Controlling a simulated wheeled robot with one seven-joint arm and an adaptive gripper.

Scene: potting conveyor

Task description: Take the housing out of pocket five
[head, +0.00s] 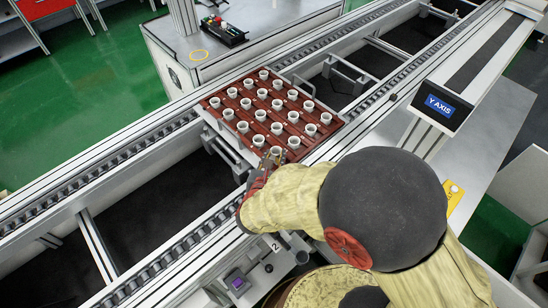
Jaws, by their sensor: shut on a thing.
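A dark red tray (222,119) on the conveyor carries several small white cup-shaped housings in rows, such as one (264,74) at its far corner. My gripper (272,160) is at the tray's near edge, low over the front row. It is shut on a white housing (277,151) there, whose top shows beside the fingers. The lower part of this housing is hidden, so I cannot tell whether it is still in its pocket. Pocket numbers are not readable.
Conveyor rails (120,171) run diagonally on both sides of the tray. A workbench (245,30) with a control box (223,31) is behind the conveyor. A panel marked 2 (275,246) is in front.

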